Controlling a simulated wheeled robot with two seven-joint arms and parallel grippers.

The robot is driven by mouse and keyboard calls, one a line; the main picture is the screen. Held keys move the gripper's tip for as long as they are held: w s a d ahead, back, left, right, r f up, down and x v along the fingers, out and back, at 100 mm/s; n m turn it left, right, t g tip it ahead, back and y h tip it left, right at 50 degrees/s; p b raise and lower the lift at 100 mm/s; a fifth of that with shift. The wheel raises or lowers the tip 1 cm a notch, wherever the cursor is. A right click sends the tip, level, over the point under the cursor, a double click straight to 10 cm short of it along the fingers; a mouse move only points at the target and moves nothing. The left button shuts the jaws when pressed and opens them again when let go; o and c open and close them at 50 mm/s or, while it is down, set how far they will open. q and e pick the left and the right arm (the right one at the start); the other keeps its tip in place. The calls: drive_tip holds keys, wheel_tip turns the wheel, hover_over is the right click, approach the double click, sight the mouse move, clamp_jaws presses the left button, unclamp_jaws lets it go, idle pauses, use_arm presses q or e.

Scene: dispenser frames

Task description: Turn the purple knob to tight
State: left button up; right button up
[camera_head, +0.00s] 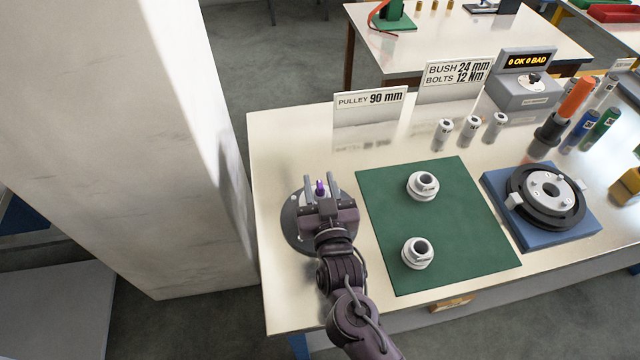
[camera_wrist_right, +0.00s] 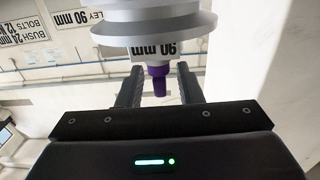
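The small purple knob (camera_head: 320,187) shows between the fingers of my right gripper (camera_head: 320,184) at the left end of the table. In the right wrist view the purple knob (camera_wrist_right: 160,82) hangs in the picture below a pale stepped round body (camera_wrist_right: 155,25). The two dark fingers of my right gripper (camera_wrist_right: 160,88) stand on either side of the knob, with a visible gap on each side; they are open. A grey round plate (camera_head: 290,228) lies beneath my right gripper, mostly hidden by it. My left gripper is out of view.
A green mat (camera_head: 385,220) with two white flanged bushes lies right of the gripper. A blue base (camera_head: 540,237) with a black pulley is farther right. A "PULLEY 90 mm" sign (camera_head: 370,105) stands behind. A pale pillar (camera_head: 130,130) stands close on the left.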

sight(321, 192)
drive_tip(key=s, duration=0.2)
drive_tip(key=s+b, duration=0.1)
drive_tip(key=s, duration=0.1)
drive_tip(key=s+d+b, duration=0.1)
drive_tip(key=s, duration=0.1)
drive_tip(key=shift+s+d+f, duration=0.1)
drive_tip(key=shift+s, duration=0.3)
drive_tip(key=shift+s+d, duration=0.1)
drive_tip(key=shift+s, duration=0.4)
